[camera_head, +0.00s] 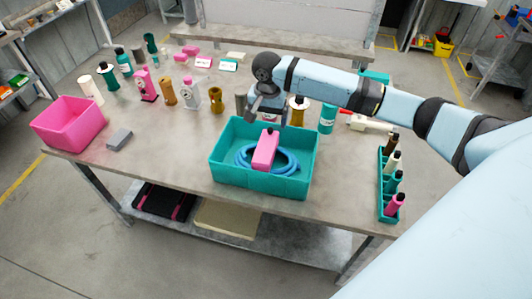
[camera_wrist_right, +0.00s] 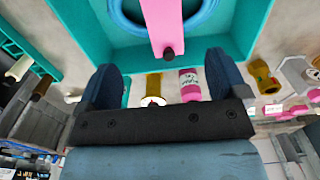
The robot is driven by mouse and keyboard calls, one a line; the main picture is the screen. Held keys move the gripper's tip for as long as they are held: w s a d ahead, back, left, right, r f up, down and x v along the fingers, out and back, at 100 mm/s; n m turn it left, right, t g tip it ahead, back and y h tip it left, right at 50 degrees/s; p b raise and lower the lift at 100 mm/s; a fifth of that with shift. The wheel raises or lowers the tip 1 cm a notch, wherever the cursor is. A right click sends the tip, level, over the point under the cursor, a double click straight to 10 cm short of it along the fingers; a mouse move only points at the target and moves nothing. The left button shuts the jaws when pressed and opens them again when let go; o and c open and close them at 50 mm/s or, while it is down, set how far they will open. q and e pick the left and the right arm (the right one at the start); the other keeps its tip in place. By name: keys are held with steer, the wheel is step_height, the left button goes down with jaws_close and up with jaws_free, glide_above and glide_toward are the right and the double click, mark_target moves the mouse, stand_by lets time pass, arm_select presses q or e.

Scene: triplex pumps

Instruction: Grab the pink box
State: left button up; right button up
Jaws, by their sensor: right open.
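A pink open box (camera_head: 68,123) stands at the left end of the grey table. A pink block-shaped container with a dark cap (camera_head: 266,150) lies on a coiled blue hose inside the teal bin (camera_head: 233,181) at the table's front middle. The wrist view shows this pink container (camera_wrist_right: 160,22) at the top, beyond my fingers. My right gripper (camera_head: 262,112) is over the back side of the teal bin, far to the right of the pink open box. In the wrist view the right gripper (camera_wrist_right: 162,85) is open, with nothing between its fingers. My left gripper is not in view.
A grey block (camera_head: 119,139) lies right of the pink open box. Several bottles and pump parts stand along the back, including a brown one (camera_head: 168,92). A teal rack of bottles (camera_head: 389,185) stands at the right. Bare tabletop (camera_head: 165,140) lies between block and teal bin.

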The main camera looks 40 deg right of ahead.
mark_target(266, 146)
step_height(266, 146, down, 8)
steer(key=shift+w+f+p, duration=0.15)
steer(key=shift+f+p, duration=0.05)
steer(key=shift+f, duration=1.15)
steer(key=shift+w+f+p, duration=0.15)
steer(key=shift+f, duration=1.2)
steer(key=c, duration=1.1)
